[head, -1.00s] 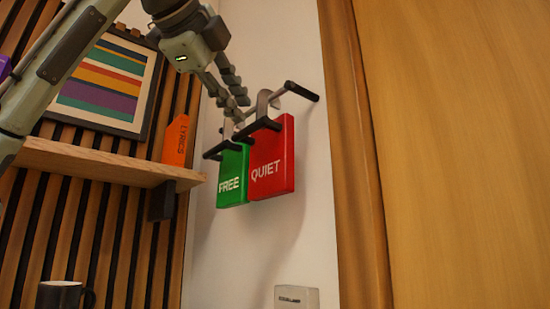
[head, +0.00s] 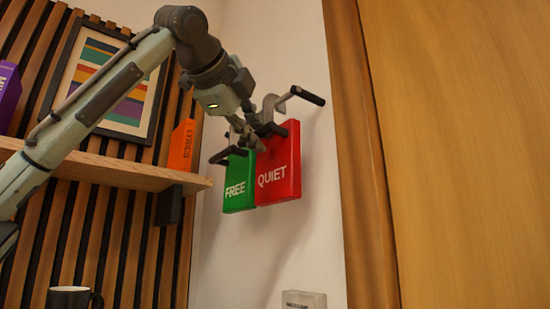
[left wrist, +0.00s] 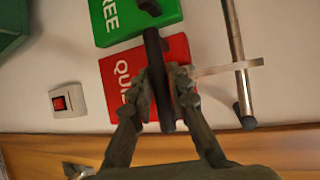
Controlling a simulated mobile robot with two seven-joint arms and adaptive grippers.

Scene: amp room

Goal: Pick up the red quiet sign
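The red sign reading QUIET (head: 279,172) hangs on the white wall by a curved metal hook and a dark bar. It also shows in the left wrist view (left wrist: 128,75). The green sign reading FREE (head: 238,182) hangs just left of it. My left gripper (head: 250,137) is at the red sign's top. In the left wrist view its fingers (left wrist: 163,88) lie on both sides of the dark bar and appear to touch it. The fingers partly cover the red sign there. My right gripper is in no view.
A metal peg with a dark tip (head: 308,96) sticks out beside the signs. A wooden shelf (head: 110,170) with an orange LYRICS book (head: 183,146) is at the left. A light switch (head: 303,299) is below. A wooden door (head: 470,150) fills the right.

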